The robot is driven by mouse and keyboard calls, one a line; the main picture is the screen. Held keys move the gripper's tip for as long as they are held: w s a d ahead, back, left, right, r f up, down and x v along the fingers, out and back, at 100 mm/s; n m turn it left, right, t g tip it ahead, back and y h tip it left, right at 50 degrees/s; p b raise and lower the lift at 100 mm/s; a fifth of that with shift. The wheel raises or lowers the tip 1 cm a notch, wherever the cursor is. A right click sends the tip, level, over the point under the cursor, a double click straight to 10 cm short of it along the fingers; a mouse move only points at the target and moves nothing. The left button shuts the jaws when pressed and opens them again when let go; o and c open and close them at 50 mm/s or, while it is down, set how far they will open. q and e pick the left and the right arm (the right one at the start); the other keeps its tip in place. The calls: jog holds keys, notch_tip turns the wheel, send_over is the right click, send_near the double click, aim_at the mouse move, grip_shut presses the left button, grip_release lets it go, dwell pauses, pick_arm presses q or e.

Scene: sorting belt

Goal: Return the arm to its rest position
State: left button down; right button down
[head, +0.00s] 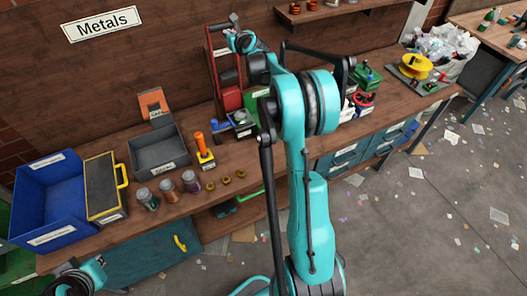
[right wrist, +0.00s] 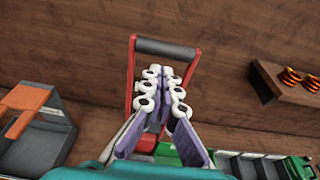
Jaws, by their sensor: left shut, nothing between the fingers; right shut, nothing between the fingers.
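My right arm rises through the middle of the head view, teal with black joints, and hides part of the bench. My right gripper (head: 240,41) is at the far end of that arm, high over the back of the bench near a red frame. In the right wrist view my right gripper (right wrist: 161,85) is shut and empty, its fingers together in front of the red frame (right wrist: 131,85) with a dark handle. My left gripper (head: 76,281) is at the bottom left corner of the head view, partly cut off, in front of the bench; it is shut, with nothing visible in it.
On the bench (head: 225,178) stand a blue bin (head: 50,190), a grey bin (head: 160,155), several jars (head: 168,190) and an orange-handled tool (head: 203,148). A shelf (right wrist: 290,85) juts from the wall. The floor at the right is littered.

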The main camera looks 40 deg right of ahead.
jog(key=shift+s+a, duration=0.2)
jog(key=shift+s, duration=0.2)
jog(key=shift+d, duration=0.1)
jog(key=s+a+f+n+g+y+b, duration=0.2)
jog(key=s+a+f+n+b, duration=0.3)
jog(key=s+a+n, duration=0.6)
jog(key=s+a+f+n+g+y+b, duration=0.15)
jog(key=s+a+f+n+b, duration=0.3)
jog(key=s+a+n, duration=0.65)
jog(key=s+a+f+n+g+b, duration=0.2)
jog(key=s+a+f+n+b, duration=0.2)
jog(key=s+f+n, duration=0.4)
jog(key=s+a+f+n+g+b, duration=0.2)
jog(key=s+a+f+n+b, duration=0.3)
jog(key=s+f, duration=0.8)
jog(key=a+n, duration=0.1)
jog(key=n, duration=0.2)
jog(key=shift+a+n, duration=0.3)
jog(key=shift+a, duration=0.1)
